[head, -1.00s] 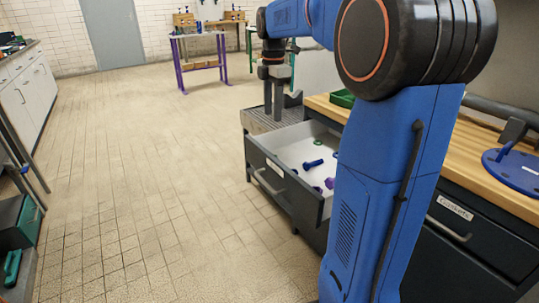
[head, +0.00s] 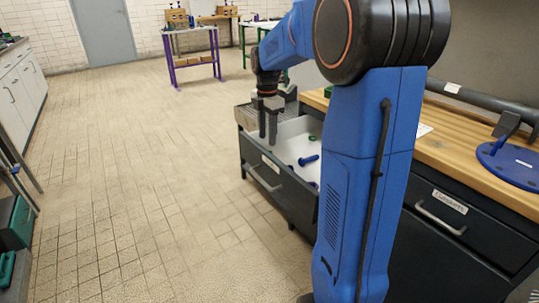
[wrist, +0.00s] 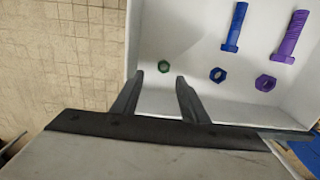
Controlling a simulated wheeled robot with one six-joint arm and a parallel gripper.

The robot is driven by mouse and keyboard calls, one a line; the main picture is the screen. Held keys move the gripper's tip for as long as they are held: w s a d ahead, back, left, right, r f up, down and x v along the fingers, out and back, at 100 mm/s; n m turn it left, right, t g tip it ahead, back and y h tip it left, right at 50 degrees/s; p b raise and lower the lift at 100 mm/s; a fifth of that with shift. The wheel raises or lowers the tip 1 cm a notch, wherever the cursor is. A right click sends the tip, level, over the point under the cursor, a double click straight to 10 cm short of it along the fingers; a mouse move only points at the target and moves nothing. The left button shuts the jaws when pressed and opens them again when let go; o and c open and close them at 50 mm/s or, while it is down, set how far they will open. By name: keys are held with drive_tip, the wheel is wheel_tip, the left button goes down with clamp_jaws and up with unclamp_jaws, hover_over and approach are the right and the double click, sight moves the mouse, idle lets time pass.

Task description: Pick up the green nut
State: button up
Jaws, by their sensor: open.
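The green nut (wrist: 164,67) lies flat on the pale floor of an open drawer (head: 277,183), near one side wall. In the head view my gripper (head: 268,126) hangs over the drawer. The height left between the fingertips and the nut is hard to tell.
The drawer also holds a blue nut (wrist: 218,74), a purple nut (wrist: 265,82), a blue bolt (wrist: 235,27) and a purple bolt (wrist: 291,36), all to the right in the wrist view. A wooden worktop (head: 455,138) lies beside the drawer. The tiled floor at left is clear.

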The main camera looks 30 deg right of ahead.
drive_tip(key=shift+s+d+f, duration=0.1)
drive_tip(key=shift+s+f, duration=0.1)
drive_tip(key=shift+f, duration=1.2)
drive_tip(key=shift+s+f, duration=0.15)
drive_tip(key=shift+f, duration=1.25)
clamp_jaws()
